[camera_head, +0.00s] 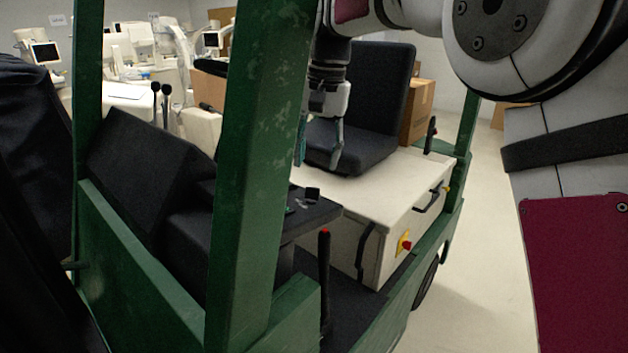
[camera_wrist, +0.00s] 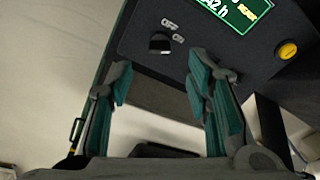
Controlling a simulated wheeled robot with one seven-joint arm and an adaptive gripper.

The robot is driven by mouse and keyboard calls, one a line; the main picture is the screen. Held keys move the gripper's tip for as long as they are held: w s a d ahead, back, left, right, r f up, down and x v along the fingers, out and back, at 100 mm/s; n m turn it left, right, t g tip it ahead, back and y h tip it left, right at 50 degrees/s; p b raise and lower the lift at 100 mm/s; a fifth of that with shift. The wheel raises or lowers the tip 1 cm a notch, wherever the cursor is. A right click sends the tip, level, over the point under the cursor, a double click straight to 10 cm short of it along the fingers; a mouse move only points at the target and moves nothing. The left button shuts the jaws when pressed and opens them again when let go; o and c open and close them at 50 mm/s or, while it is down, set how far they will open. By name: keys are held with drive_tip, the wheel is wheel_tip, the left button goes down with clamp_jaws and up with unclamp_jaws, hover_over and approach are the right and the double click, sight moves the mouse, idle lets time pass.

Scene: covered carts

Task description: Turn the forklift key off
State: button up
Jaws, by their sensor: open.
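The forklift key (camera_wrist: 160,43) is a small black knob on the dark dash panel (camera_wrist: 140,22). White OFF and ON labels are printed beside it in the wrist view. I cannot tell clearly which label it points to. In the head view the key (camera_head: 313,194) stands up from the panel near its right corner. My gripper (camera_wrist: 158,84) is open and empty, with teal pads on both fingers. Its fingertips point toward the panel, and the key lies ahead of the gap between them, apart from them. In the head view my gripper (camera_head: 320,150) hangs above the panel.
A green display (camera_wrist: 238,10) and a yellow button (camera_wrist: 288,50) are on the same panel. The forklift's green pillar (camera_head: 250,160) crosses the head view left of my gripper. A black seat (camera_head: 370,105) stands behind it. A red-tipped lever (camera_head: 325,280) rises below the panel.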

sight(314, 188)
drive_tip(key=f, duration=0.4)
drive_tip(key=f+p, duration=0.1)
drive_tip(key=f, duration=0.1)
drive_tip(key=shift+a+f, duration=0.3)
drive_tip(key=shift+a, duration=0.05)
clamp_jaws()
